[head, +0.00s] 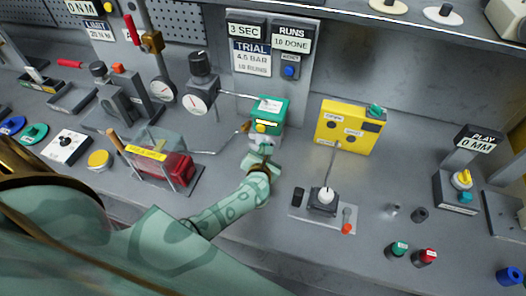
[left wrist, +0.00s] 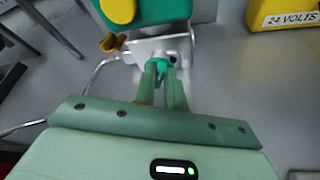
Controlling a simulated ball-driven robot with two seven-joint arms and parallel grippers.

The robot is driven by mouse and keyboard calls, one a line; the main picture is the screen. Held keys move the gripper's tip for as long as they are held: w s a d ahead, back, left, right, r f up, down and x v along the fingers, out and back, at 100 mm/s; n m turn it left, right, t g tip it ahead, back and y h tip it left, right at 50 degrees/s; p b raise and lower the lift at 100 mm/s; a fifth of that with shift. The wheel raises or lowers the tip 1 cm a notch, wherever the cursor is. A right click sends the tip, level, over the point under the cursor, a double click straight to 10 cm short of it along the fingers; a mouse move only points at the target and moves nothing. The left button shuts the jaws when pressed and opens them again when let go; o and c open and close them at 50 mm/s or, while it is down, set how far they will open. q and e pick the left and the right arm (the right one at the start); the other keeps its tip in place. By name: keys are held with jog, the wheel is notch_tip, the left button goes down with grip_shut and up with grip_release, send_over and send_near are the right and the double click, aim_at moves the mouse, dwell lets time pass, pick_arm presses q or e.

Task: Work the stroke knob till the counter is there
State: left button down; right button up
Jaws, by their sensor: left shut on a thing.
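My left gripper (left wrist: 164,88) is shut on a small teal knob (left wrist: 157,65) low on the front of the actuator, at its pale bracket (left wrist: 148,48). In the head view, my left gripper (head: 262,155) is just below the green actuator housing (head: 270,112), and the knob is mostly hidden. The housing has a yellow button on its front. A RUNS sign (head: 293,40) behind seems to read 10 DONE. Beside it are a 3 SEC sign (head: 246,29) and a TRIAL card (head: 251,57) with small print. My right gripper is not in view.
A yellow box (head: 350,127) stands right of the actuator, with a joystick plate (head: 325,228) in front. A clear-sided red block fixture (head: 178,168) stands left. A PLAY 0 MM sign (head: 476,140) is at far right. Several knobs and gauges surround the bench.

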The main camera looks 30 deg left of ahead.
pick_arm(q)
jog(key=shift+d+m+y, duration=0.15)
jog(key=shift+m+y, duration=0.35)
jog(key=shift+m, duration=0.1)
jog(key=c, duration=1.5)
grip_release()
jog(key=shift+o, duration=0.2)
jog(key=shift+s+d, duration=0.2)
jog(key=shift+s, duration=0.1)
jog(key=p+v, duration=0.1)
jog(key=v, duration=1.4)
jog(key=shift+s+d+r+p, duration=0.1)
jog(key=shift+s+r+p, duration=0.1)
jog(key=shift+p, duration=0.2)
